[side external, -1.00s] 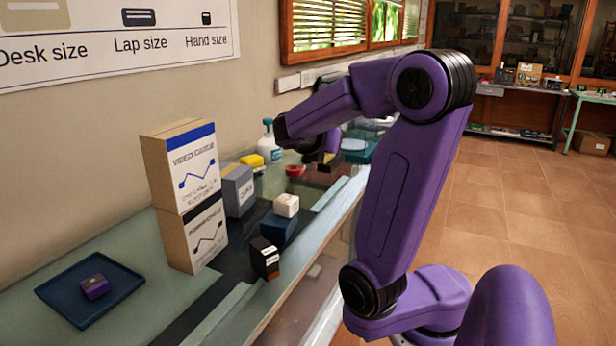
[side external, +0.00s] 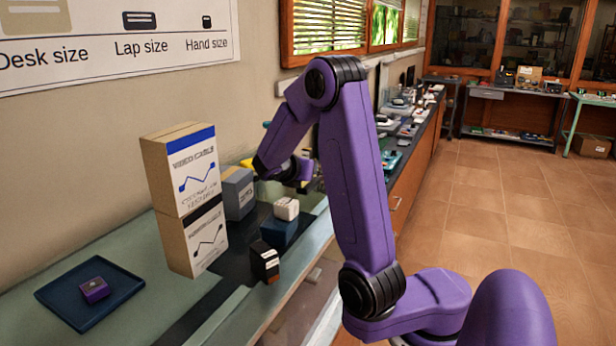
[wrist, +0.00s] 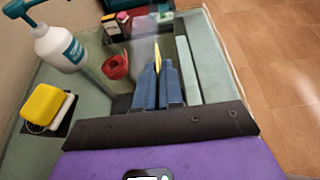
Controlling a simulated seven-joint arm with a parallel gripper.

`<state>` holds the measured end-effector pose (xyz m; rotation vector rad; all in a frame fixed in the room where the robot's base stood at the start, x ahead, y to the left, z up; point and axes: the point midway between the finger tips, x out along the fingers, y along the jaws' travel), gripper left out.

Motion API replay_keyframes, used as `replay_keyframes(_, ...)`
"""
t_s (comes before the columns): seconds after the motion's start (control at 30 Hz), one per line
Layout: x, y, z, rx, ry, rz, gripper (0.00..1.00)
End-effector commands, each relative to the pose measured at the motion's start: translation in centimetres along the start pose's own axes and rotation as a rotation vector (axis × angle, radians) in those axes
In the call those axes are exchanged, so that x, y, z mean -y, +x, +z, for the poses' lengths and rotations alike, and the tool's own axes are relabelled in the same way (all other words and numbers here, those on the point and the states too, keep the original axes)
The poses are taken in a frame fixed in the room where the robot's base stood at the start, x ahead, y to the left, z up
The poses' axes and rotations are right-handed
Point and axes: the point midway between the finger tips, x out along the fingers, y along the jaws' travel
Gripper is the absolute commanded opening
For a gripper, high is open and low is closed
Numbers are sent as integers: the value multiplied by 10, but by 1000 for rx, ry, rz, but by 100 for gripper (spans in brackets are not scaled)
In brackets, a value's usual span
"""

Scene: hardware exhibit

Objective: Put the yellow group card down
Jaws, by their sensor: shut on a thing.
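The yellow card (wrist: 157,56) shows edge-on as a thin yellow strip in the wrist view. It stands up between the blue fingers of my gripper (wrist: 157,76), which are shut on it. Its lower part is hidden between the fingers. In the side view my gripper's tips and the card are mostly hidden behind my arm, beyond the white cube. I cannot tell whether the card touches the surface below.
In the wrist view a pump bottle (wrist: 60,48), a yellow block (wrist: 44,105) and a red ring (wrist: 116,66) are left of my gripper. In the side view stacked cartons (side external: 183,170), a grey box (side external: 237,193) and a white cube (side external: 286,208) stand nearer. A navy tray (side external: 120,281) is front left.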

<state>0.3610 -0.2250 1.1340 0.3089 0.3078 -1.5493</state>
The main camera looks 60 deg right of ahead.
Motion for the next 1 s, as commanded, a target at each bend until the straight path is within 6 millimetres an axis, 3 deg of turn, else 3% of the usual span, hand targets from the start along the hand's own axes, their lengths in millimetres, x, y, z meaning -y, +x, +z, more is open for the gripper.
replay_keyframes(0.17, 1, 7, -18, -1, -3, -1, 0)
replay_keyframes(0.6, 1, 9, -23, -1, -2, 0, 0)
replay_keyframes(0.63, 0, 8, -22, 0, -1, 0, 17)
replay_keyframes(0.7, 0, 8, -22, 0, -1, 0, 33)
replay_keyframes(1.0, 0, 8, -21, 0, 0, 1, 33)
